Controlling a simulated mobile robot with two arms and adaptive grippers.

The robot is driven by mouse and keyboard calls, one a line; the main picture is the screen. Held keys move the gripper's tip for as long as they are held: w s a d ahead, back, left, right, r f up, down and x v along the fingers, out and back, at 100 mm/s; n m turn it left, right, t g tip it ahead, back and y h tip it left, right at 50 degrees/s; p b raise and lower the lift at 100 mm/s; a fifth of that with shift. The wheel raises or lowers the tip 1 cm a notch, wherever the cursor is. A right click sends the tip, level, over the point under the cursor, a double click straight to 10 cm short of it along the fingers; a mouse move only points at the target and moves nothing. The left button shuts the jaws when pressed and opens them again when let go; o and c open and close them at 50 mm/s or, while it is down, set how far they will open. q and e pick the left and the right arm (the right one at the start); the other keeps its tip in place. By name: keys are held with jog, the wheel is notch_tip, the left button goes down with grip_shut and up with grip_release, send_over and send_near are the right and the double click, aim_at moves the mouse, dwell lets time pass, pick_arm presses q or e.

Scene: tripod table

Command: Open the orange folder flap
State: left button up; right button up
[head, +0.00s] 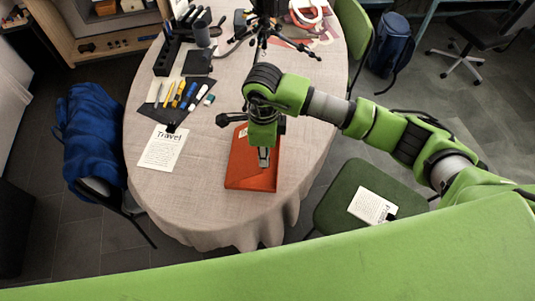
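The orange folder (240,174) lies on the cloth-covered table (190,205), close to its near right edge. Its upper part is partly hidden by my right arm. My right gripper (264,158) points down over the right half of the folder. I cannot tell whether its fingertips touch the folder or hang just above it, nor whether they are apart. The folder looks flat, and its flap cannot be made out separately. My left gripper is not in view.
A "Travel" sheet (161,150) and a dark mat with several pens (180,94) lie left of the folder. A black tripod (264,30) stands behind. A green chair (345,190) with a paper (371,205) is at right. Bare tablecloth lies left and in front of the folder.

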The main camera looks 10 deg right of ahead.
jog(key=shift+a+r, duration=0.1)
jog(key=shift+a, duration=0.05)
jog(key=shift+w+a+r, duration=0.3)
jog(key=shift+a+r, duration=0.45)
jog(key=shift+a, duration=0.3)
jog(key=shift+w+a+r, duration=0.2)
jog(key=shift+a+r, duration=0.15)
jog(key=shift+a, duration=0.2)
jog(key=shift+w+a+r, duration=0.15)
jog(key=shift+a+r, duration=0.2)
jog(key=shift+a, duration=0.3)
jog(key=shift+w+a+r+b, duration=0.2)
jog(key=shift+a+r+b, duration=0.1)
jog(key=shift+a, duration=0.3)
jog(key=shift+w+a+r+b, duration=0.15)
jog(key=shift+a+r+b, duration=0.1)
jog(key=shift+a, duration=0.45)
